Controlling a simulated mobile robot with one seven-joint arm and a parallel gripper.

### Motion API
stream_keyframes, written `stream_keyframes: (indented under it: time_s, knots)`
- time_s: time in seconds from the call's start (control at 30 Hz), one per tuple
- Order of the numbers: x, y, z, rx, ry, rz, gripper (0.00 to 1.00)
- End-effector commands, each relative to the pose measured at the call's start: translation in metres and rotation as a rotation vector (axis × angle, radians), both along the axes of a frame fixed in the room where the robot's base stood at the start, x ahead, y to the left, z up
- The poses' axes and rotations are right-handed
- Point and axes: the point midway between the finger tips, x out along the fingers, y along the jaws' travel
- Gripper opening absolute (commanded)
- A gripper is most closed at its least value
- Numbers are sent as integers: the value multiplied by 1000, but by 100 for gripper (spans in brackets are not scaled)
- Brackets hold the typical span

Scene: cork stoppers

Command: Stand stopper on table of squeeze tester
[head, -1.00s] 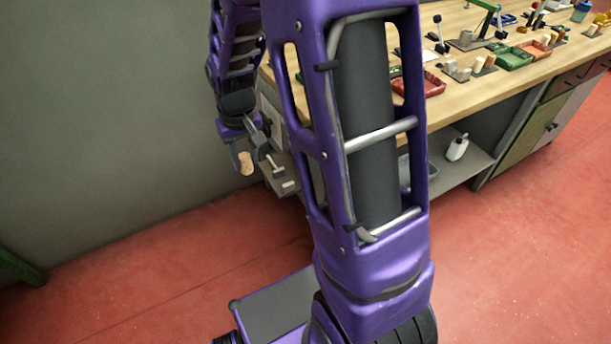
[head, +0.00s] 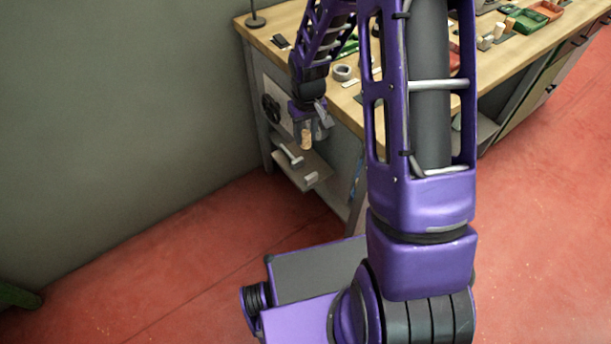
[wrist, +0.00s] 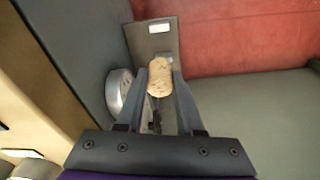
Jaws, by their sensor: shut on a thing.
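A light brown cork stopper (head: 306,137) is held between the fingers of my gripper (head: 312,130), which is shut on it. In the wrist view the stopper (wrist: 159,77) shows its speckled surface between the two grey fingers. Below the stopper in the head view is a grey ledge (head: 318,165) on the end of the bench, with small pale metal parts (head: 310,178) on it. It seems to be the squeeze tester's table. The stopper looks above it and apart from it. The ledge also shows beyond the fingertips in the wrist view (wrist: 146,38).
A round dial (wrist: 118,92) sits left of the fingers in the wrist view. Red floor (head: 200,240) in front is open; a grey wall (head: 120,100) stands left.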

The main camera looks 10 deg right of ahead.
Motion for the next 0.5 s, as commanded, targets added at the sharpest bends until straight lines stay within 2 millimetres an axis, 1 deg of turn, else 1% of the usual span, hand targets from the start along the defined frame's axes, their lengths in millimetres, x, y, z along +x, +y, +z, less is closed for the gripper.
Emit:
stream_keyframes:
  time_s: [0.03,0.17,0.4,0.5]
  knots:
    - [3,0,-17,6,3,13,0]
    - [9,3,-39,15,-1,39,0]
    - [10,4,-84,17,-2,45,0]
    - [10,4,-97,18,-3,45,0]
